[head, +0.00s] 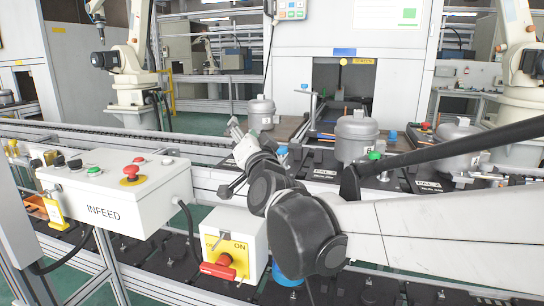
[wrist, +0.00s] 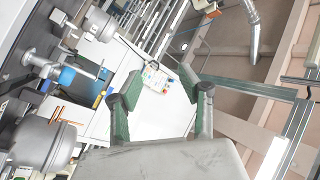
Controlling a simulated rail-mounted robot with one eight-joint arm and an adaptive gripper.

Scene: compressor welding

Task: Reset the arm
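My arm (head: 390,232) reaches in from the right in the head view, its black joints bent over the line. My gripper (head: 232,152) is at its far end, left of the picture's middle, pointing away and up. In the wrist view my gripper (wrist: 161,93) shows two green and grey fingers spread wide apart, with nothing between them. The view between the fingers is of the white cabinet and a small button panel beyond. No object is held.
The white INFEED box (head: 115,188) stands left of my gripper. A box with a red and yellow switch (head: 228,252) sits below it. Grey compressors (head: 357,138) stand on the line behind, another (head: 262,113) farther left. In the wrist view a compressor (wrist: 42,143) is at lower left.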

